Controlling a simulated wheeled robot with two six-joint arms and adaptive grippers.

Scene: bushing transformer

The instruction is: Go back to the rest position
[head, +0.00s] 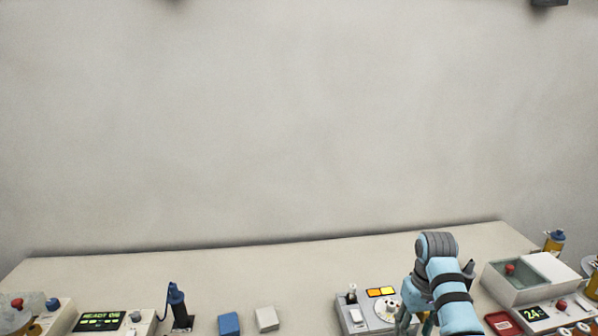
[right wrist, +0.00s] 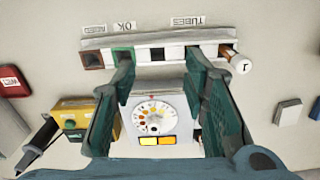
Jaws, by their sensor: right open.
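My right arm comes into the head view at the lower right. My right gripper (head: 418,320) points down over the table beside a grey device with a dial (head: 387,308). In the right wrist view the two dark green fingers of my right gripper (right wrist: 160,68) are spread apart, with nothing held between them. The dial device (right wrist: 155,120) and a white rack (right wrist: 160,52) show below and between the fingers; contact with them cannot be told. My left gripper is in neither view.
A white-capped tube (right wrist: 240,63) lies at the rack's end. On the table stand a blue block (head: 229,323), a pale block (head: 267,318), a dark blue handheld tool (head: 178,305), a green-lit display unit (head: 99,321) and a lidded box (head: 515,277). The table's back strip is clear.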

